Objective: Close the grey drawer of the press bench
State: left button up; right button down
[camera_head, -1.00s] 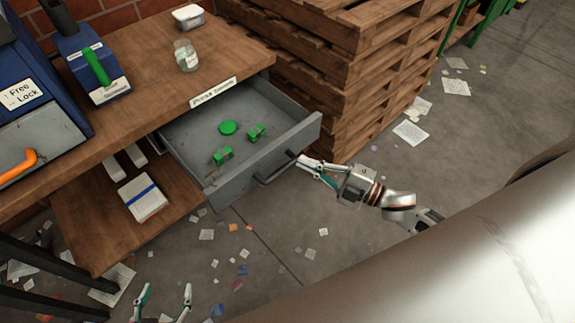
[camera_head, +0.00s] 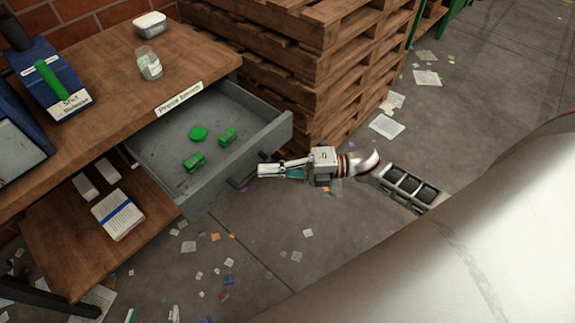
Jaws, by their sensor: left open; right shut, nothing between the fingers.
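The grey drawer (camera_head: 221,178) of the press bench (camera_head: 92,115) is pulled well out, its inside in view. Green parts (camera_head: 196,162) lie in it. A dark bar handle (camera_head: 240,181) is on its front. My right gripper (camera_head: 262,170) is shut and empty, its fingertips close to the far end of the handle; whether they touch it I cannot tell. My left gripper (camera_head: 152,315) is open and empty at the bottom edge, low over the floor; only its fingertips show.
A stack of wooden pallets (camera_head: 331,75) stands right beside the drawer. A glass jar (camera_head: 149,64), a small tub (camera_head: 150,23) and a blue device with a green lever (camera_head: 50,79) stand on the bench top. A lower shelf (camera_head: 65,235) holds a paper stack. Scraps litter the floor.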

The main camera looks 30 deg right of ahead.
aim_at(256, 172)
jog(key=w+a, duration=0.2)
jog(key=w, duration=0.1)
jog(key=shift+a, duration=0.15)
jog(key=shift+w+a, duration=0.1)
jog(key=shift+w, duration=0.5)
jog(key=shift+a, duration=0.1)
pick_arm(q)
jog(key=shift+s+d+f, duration=0.1)
jog(key=shift+s+f, duration=0.05)
jog(key=shift+s, duration=0.05)
pick_arm(e)
jog(key=shift+w, duration=0.1)
pick_arm(q)
jog(key=shift+f, duration=0.1)
